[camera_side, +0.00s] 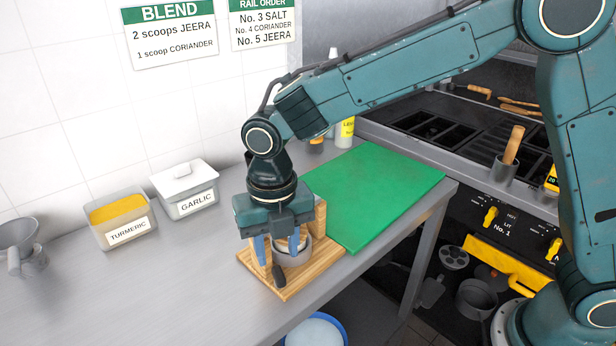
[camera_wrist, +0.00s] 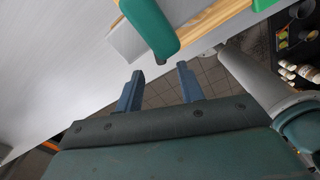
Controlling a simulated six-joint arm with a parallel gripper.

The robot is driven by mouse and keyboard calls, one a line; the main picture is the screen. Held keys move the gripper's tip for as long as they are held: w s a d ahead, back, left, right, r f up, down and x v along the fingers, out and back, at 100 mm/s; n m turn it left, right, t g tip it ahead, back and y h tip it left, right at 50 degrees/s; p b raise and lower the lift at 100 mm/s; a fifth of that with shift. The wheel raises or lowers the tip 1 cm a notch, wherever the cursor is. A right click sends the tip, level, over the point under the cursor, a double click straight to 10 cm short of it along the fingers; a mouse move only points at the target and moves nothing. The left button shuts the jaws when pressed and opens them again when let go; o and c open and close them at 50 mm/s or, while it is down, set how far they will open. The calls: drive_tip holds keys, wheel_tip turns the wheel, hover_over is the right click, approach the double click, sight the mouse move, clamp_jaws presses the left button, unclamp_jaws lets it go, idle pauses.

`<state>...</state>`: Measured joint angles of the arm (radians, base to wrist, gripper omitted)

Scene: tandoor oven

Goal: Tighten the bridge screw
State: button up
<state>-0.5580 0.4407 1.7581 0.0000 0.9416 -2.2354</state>
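A wooden board (camera_side: 291,290) at the table's front edge bears a grey metal cup (camera_side: 290,256) with something pale in it, and wooden uprights, one (camera_side: 320,217) to the right of the cup. My gripper (camera_side: 277,248) is low over this, its blue fingers pointing down and apart in front of the cup. I cannot identify the bridge screw; my gripper covers the top. A dark handle-like piece (camera_side: 279,276) hangs at the front. In the wrist view my gripper (camera_wrist: 160,80) is open, with nothing between its fingers. A rounded green piece (camera_wrist: 150,28) with a dark tip lies beyond them.
A green cutting board (camera_side: 375,190) lies right of the wooden board. Tubs of turmeric (camera_side: 122,216) and garlic (camera_side: 187,190) stand by the wall. A metal funnel-like vessel (camera_side: 22,245) is at far left. The table's front left is clear. A blue-rimmed bucket (camera_side: 316,330) is below.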

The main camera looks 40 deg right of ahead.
sight(280, 277)
wheel_tip(280, 277, up, 8)
drive_tip(key=shift+r, duration=0.15)
drive_tip(key=shift+s, duration=0.15)
idle(0.3)
drive_tip(key=shift+s+a, duration=0.1)
drive_tip(key=shift+s, duration=0.05)
wheel_tip(280, 277, down, 14)
drive_tip(key=shift+r, duration=0.1)
idle(0.8)
clamp_jaws()
